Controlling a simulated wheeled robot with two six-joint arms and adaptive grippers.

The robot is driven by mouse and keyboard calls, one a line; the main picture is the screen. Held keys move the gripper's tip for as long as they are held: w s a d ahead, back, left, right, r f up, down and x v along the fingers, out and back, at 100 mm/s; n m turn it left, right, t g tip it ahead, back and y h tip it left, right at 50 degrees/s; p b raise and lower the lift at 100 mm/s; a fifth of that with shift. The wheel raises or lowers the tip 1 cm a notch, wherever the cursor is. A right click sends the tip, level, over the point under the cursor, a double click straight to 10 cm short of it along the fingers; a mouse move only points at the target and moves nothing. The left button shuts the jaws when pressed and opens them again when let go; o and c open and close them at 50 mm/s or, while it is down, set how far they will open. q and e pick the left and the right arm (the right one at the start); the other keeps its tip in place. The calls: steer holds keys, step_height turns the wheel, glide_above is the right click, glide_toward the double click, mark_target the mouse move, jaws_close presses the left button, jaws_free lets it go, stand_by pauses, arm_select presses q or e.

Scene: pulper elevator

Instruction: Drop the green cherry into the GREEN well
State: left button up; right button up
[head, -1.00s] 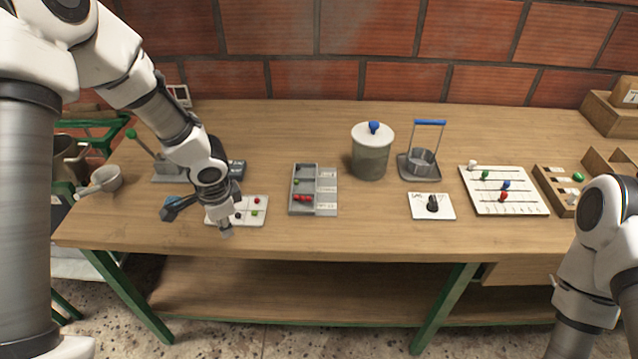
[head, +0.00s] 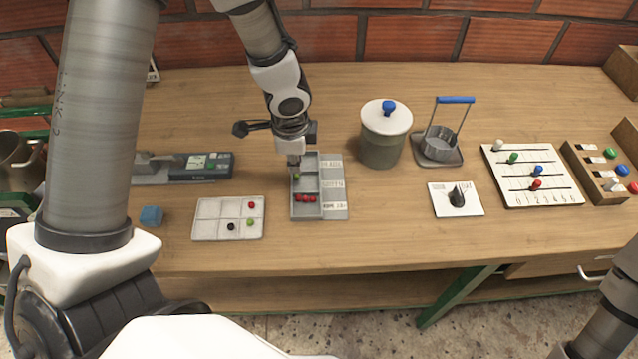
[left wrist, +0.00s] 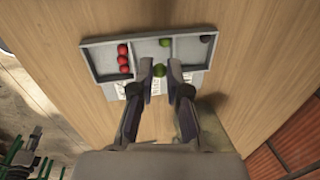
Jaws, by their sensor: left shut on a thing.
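My left gripper (head: 294,163) is shut on a green cherry (left wrist: 159,70), seen between its fingertips in the left wrist view. It is above the grey three-well tray (head: 320,153); the exact height is hard to tell. In the left wrist view the tray (left wrist: 92,42) has several red cherries (left wrist: 123,59) in the left well, a green cherry (left wrist: 165,42) in the middle well and a dark cherry (left wrist: 205,39) in the right well. The held cherry appears at the middle well's lower edge. My right gripper is out of view.
A pale divided tray (head: 208,208) holds red, green and dark cherries, with a blue cube (head: 150,215) left of it. A lidded pot (head: 383,148), a wire-handled cup (head: 440,145), a dial plate (head: 470,211) and a slider board (head: 520,196) stand right.

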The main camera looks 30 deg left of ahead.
mark_target(297, 185)
arm_select(q)
steer(key=f+b, duration=0.1)
steer(key=f, duration=0.1)
steer(key=f+b, duration=0.1)
steer(key=shift+w+a+f, duration=0.2)
steer(key=shift+f, duration=0.2)
steer(key=shift+f+b, duration=0.35)
steer(key=shift+b, duration=0.1)
steer(key=shift+s+d+r, duration=0.1)
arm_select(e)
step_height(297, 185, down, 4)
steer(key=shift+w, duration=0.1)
arm_select(q)
steer(key=o, duration=0.7)
step_height(297, 185, up, 12)
steer(key=s, duration=0.1)
steer(key=shift+s+d, duration=0.3)
steer(key=shift+d, duration=0.1)
